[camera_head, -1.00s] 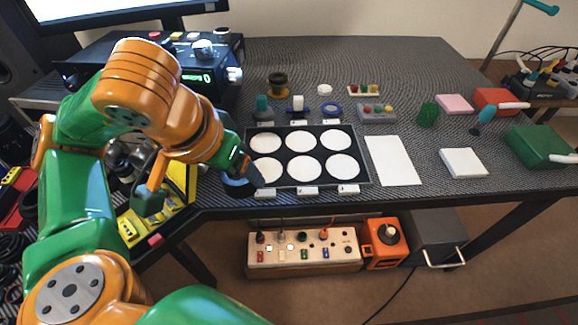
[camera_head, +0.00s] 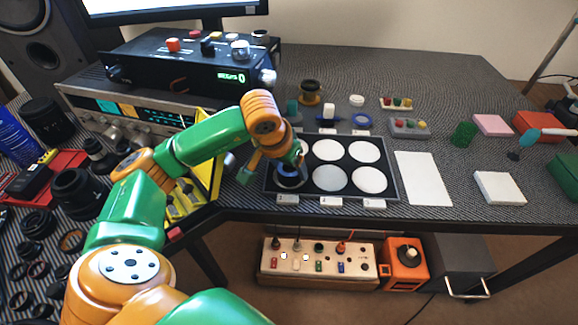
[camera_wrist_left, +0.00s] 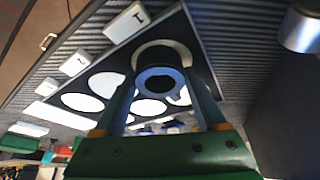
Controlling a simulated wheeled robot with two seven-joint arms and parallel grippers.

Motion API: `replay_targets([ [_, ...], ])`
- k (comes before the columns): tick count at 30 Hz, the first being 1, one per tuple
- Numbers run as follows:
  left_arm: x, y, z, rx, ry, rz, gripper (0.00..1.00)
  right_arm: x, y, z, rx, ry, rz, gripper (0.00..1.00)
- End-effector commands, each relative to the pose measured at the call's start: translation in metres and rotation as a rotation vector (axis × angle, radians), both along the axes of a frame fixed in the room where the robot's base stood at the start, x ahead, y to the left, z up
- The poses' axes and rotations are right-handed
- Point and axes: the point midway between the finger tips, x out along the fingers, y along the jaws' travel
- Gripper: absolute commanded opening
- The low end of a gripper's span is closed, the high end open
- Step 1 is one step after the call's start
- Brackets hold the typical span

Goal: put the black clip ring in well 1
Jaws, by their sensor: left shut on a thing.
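My left gripper (camera_head: 293,166) is shut on a dark, blue-tinted ring (camera_head: 291,178), which I take for the black clip ring. In the left wrist view the ring (camera_wrist_left: 160,71) sits between the two fingertips, with its flat face and dark centre showing. The ring is over well 1, the front-left well of the black tray (camera_head: 386,201), by the label marked 1 (camera_head: 287,199). In the left wrist view, part of the pale floor of well 1 (camera_wrist_left: 176,46) shows beside the ring. I cannot tell whether the ring touches the floor. My right gripper is not in view.
The other wells show bare white discs, such as the front middle one (camera_head: 329,178). A yellow bin (camera_head: 208,180) stands left of the tray. A white sheet (camera_head: 423,178) lies right of it. Small tools, including a blue tape ring (camera_head: 362,121), stand behind it.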

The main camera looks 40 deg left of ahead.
Motion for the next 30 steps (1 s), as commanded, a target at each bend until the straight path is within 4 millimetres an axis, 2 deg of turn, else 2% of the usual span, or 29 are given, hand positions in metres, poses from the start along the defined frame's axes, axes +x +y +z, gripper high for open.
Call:
replay_targets([
  [5, 0.000, 0.000, -0.005, 0.000, -0.001, 0.000, 0.21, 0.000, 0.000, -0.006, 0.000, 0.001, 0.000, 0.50],
  [6, 0.000, 0.000, -0.004, 0.000, -0.001, 0.000, 0.81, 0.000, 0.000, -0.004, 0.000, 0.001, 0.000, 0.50],
  [8, 0.000, 0.000, -0.003, 0.000, 0.000, 0.000, 0.98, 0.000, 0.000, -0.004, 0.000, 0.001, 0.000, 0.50],
  [9, 0.000, 0.000, -0.003, 0.000, 0.000, 0.000, 1.00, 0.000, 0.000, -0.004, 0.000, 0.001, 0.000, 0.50],
  [15, 0.000, 0.000, -0.002, -0.001, 0.000, 0.000, 1.00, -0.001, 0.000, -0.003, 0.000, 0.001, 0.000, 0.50],
  [19, -0.003, 0.000, 0.010, -0.001, -0.002, 0.000, 1.00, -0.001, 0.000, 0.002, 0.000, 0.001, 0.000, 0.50],
  [30, -0.037, -0.003, 0.096, -0.001, -0.005, 0.000, 1.00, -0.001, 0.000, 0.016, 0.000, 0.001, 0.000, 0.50],
])
